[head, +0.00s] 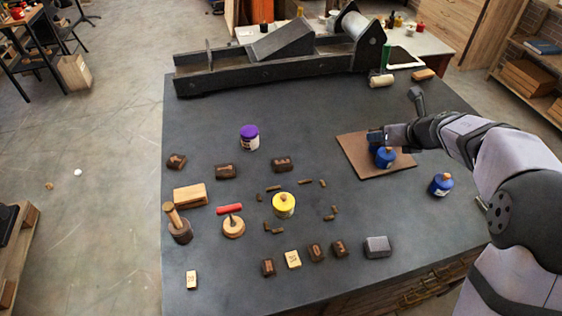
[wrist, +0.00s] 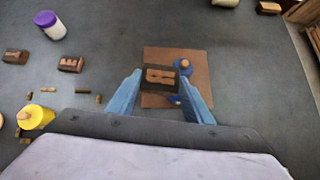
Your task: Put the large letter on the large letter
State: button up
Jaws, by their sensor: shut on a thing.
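My gripper (wrist: 161,82) is shut on a dark brown letter block (wrist: 160,78) with a pale raised letter, which shows between the blue fingers in the wrist view. In the head view my gripper (head: 376,138) is over the brown board (head: 350,152) at the right of the table, and the held block is hard to make out. I cannot tell whether it touches the board. Other dark letter blocks lie at the left: one (head: 176,161) far left, one (head: 225,171) beside it, and one (head: 281,164) further right. More letter blocks (head: 316,252) lie in a front row.
A blue jar (head: 385,158) stands on the board close to my gripper; another blue jar (head: 441,184) stands right of it. A yellow jar (head: 284,205) stands among small dark pieces. A purple-lidded jar (head: 249,138) is behind. A press (head: 280,58) fills the back edge.

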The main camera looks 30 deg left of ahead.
jog(key=s+a+n+g+y, duration=0.1)
jog(key=a+n, duration=0.1)
jog(key=a, duration=0.7)
jog(key=n+g+y+p, duration=0.2)
jog(key=n+g, duration=0.4)
jog(key=n, duration=0.2)
send_over(221, 166)
jog(key=d, duration=0.3)
notch_tip(221, 166, down, 2)
jog(key=shift+s+d+f+p, duration=0.1)
jog(key=shift+f+p, duration=0.45)
jog(key=shift+f, duration=1.95)
jog(key=shift+d+f+p, duration=0.1)
jog(key=shift+f+p, duration=0.45)
jog(key=shift+f, duration=2.1)
jog(key=shift+f, duration=0.15)
jog(key=shift+f, duration=0.15)
jog(key=o, duration=1.1)
